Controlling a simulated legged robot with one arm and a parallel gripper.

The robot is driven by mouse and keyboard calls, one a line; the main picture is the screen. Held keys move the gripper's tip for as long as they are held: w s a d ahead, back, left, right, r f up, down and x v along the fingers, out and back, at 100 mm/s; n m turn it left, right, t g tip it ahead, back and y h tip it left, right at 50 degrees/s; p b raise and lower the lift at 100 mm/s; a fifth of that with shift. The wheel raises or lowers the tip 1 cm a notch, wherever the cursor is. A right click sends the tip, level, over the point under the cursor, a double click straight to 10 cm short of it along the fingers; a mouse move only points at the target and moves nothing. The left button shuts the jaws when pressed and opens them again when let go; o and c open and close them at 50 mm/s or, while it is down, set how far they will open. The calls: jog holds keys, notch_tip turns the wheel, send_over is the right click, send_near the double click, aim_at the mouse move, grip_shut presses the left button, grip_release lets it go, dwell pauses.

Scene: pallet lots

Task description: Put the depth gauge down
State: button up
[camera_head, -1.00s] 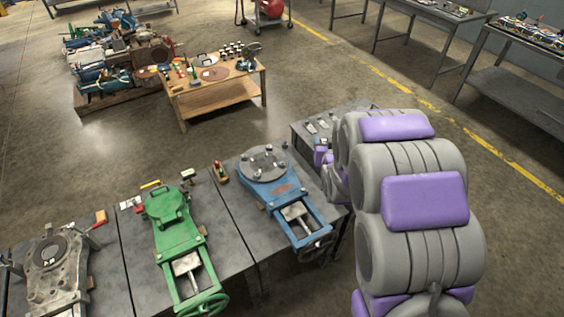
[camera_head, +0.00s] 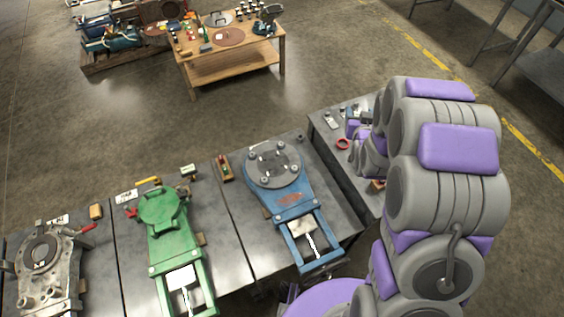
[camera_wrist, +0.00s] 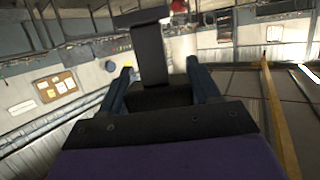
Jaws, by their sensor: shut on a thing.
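In the wrist view my gripper (camera_wrist: 160,66) has its two dark blue fingers on either side of a dark grey T-shaped piece, which I take to be the depth gauge (camera_wrist: 149,48). It is shut on the gauge, whose crossbar stands out beyond the fingertips. The wrist view looks across at walls and shelving, with no support surface seen under the gauge. In the head view my arm covers part of the dark bench (camera_head: 327,140) at the right, and I cannot make out the gauge there.
A blue rotary-table vise (camera_head: 292,203), a green one (camera_head: 172,240) and a bare grey one (camera_head: 45,275) sit on metal benches in front. A red ring (camera_head: 343,143) and small parts lie on the right bench. A wooden table (camera_head: 232,72) stands behind, across open floor.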

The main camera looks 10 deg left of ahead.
jog(key=s+a+f+n+g+y+p, duration=0.3)
jog(key=s+a+f+n+y, duration=0.35)
jog(key=s+a+f, duration=1.3)
jog(key=b, duration=0.6)
send_over(280, 162)
jog(key=shift+s+f+m+y, duration=0.25)
jog(key=shift+f+y, duration=0.1)
jog(key=shift+f, duration=0.55)
jog(key=shift+w+f+b, duration=0.1)
jog(key=shift+w+b, duration=0.15)
jog(key=shift+b, duration=0.05)
notch_tip(280, 162, down, 3)
jog(key=shift+f+b, duration=0.15)
jog(key=shift+b, duration=0.45)
jog(key=o, duration=1.5)
